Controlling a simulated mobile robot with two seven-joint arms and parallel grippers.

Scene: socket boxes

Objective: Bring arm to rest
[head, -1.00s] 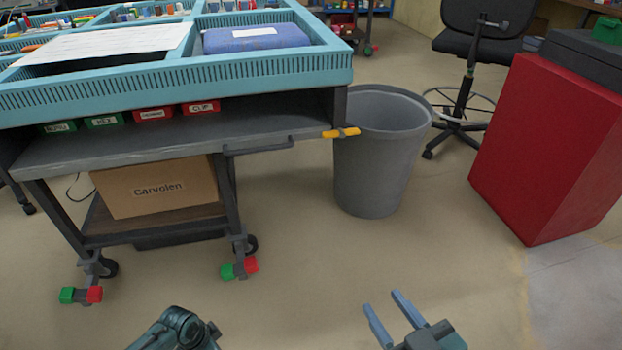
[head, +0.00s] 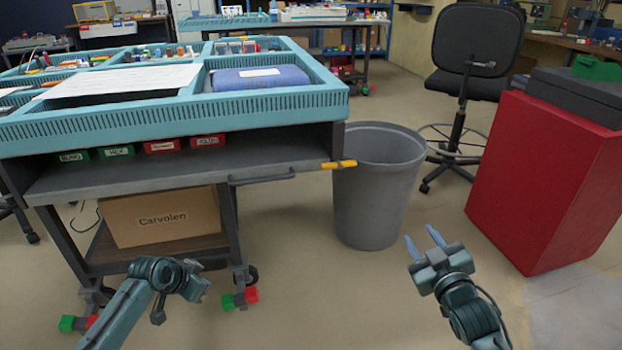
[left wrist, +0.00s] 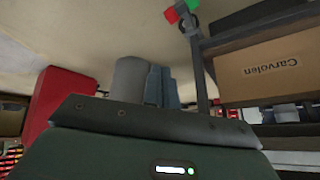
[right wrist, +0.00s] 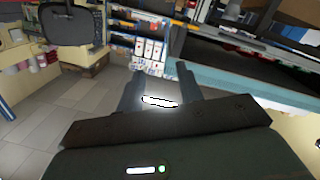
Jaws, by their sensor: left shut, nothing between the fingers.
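The socket boxes sit in a row on the cart's shelf in the head view: green boxes (head: 116,151) on the left and red boxes (head: 207,141) to their right. My left arm (head: 155,275) shows at the lower left of the head view, in front of the cart, with its fingers hard to make out there. In the left wrist view my left gripper (left wrist: 162,86) has its fingers together and empty. My right gripper (head: 423,245) is in front of the grey bin, fingers apart and empty. It also shows open in the right wrist view (right wrist: 158,85).
The cart (head: 300,98) carries a blue tray top and a cardboard box (head: 160,217) below. A grey bin (head: 375,190) stands to its right. A red cabinet (head: 540,175) is farther right, with an office chair (head: 470,70) behind. Floor between bin and cabinet is clear.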

